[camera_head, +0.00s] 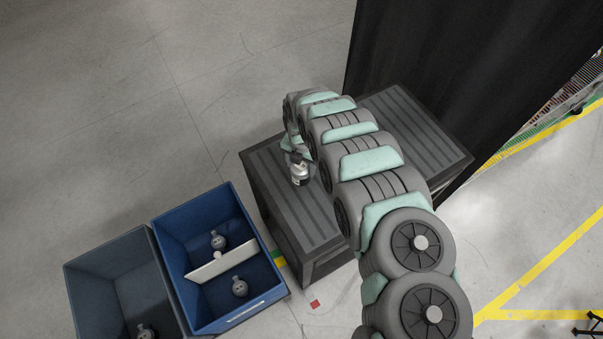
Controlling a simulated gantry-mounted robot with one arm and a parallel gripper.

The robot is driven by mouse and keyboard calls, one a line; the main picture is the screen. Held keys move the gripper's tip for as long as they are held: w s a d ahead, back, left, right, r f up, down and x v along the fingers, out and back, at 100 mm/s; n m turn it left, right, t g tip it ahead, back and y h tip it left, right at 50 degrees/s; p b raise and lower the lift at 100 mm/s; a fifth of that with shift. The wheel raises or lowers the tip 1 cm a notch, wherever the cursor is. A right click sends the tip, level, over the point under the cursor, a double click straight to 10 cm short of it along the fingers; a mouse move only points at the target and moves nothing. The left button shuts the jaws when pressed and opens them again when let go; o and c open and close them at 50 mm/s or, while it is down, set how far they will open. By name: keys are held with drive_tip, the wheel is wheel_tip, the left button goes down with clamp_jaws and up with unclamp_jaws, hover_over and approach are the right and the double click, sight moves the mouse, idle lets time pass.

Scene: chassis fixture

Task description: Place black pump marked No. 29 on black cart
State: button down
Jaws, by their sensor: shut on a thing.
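The black cart (275,172) has a ribbed dark top and stands in the middle of the view. My gripper (300,181) points down over the left part of the cart top. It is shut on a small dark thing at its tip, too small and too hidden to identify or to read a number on. I cannot tell whether that thing touches the cart top. Small grey pumps sit in the blue bin, one behind the divider (218,241) and one in front of it (240,287). Another dark pump (146,332) lies in the grey bin. No markings are readable.
The blue bin (172,263) with a white divider (222,261) and the grey bin (84,283) stand side by side at lower left, close to the cart. A black curtain (440,70) hangs behind the cart. My arm covers much of the cart's middle and right front.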

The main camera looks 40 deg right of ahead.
drive_tip(key=shift+w+f, duration=0.1)
drive_tip(key=shift+f, duration=1.75)
drive_tip(key=shift+a+f, duration=0.1)
drive_tip(key=shift+f, duration=1.1)
drive_tip(key=shift+f, duration=0.2)
drive_tip(key=shift+c, duration=2)
unclamp_jaws()
drive_tip(key=shift+r, duration=0.15)
drive_tip(key=shift+d+r, duration=0.2)
drive_tip(key=shift+r, duration=5.85)
